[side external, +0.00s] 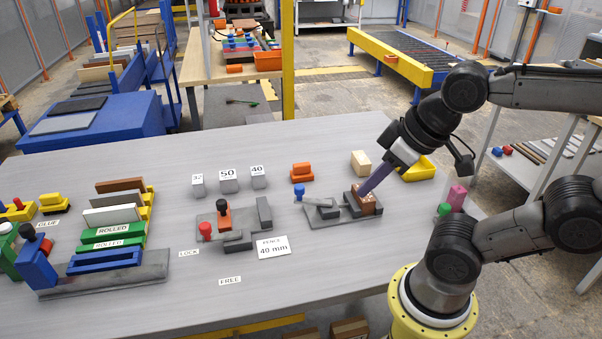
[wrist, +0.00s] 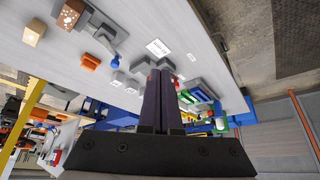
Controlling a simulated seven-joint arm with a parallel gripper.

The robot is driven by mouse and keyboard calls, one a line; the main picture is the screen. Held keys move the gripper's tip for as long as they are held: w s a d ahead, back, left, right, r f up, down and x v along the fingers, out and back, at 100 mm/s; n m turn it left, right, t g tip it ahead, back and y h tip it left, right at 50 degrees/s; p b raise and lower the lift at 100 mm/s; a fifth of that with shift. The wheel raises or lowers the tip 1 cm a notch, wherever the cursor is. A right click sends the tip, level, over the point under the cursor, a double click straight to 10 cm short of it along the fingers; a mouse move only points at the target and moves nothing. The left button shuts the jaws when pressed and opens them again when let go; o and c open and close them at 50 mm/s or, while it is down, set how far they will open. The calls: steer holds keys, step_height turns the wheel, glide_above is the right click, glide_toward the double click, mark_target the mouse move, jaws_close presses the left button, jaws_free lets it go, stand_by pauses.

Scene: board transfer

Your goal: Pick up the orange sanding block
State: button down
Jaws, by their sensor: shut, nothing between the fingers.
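The orange sanding block (side external: 301,171) has a dark base and sits on the grey table, behind the blue-knobbed fixture in the side external view. It also shows in the wrist view (wrist: 91,62), left of my fingers. My gripper (side external: 364,192) is shut and empty, its purple fingers slanting down to the left. In the side external view its tips overlap a brown speckled block (side external: 369,204). In the wrist view the fingertips (wrist: 160,72) are well apart from that speckled block (wrist: 70,14) and from the orange block.
A pale wooden block (side external: 361,163) and a yellow piece (side external: 418,169) stand near my arm. A grey fixture with a blue knob (side external: 299,190) lies in front of the orange block. The table behind the orange block is clear.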

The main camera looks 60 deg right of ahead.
jaws_free()
stand_by(0.5)
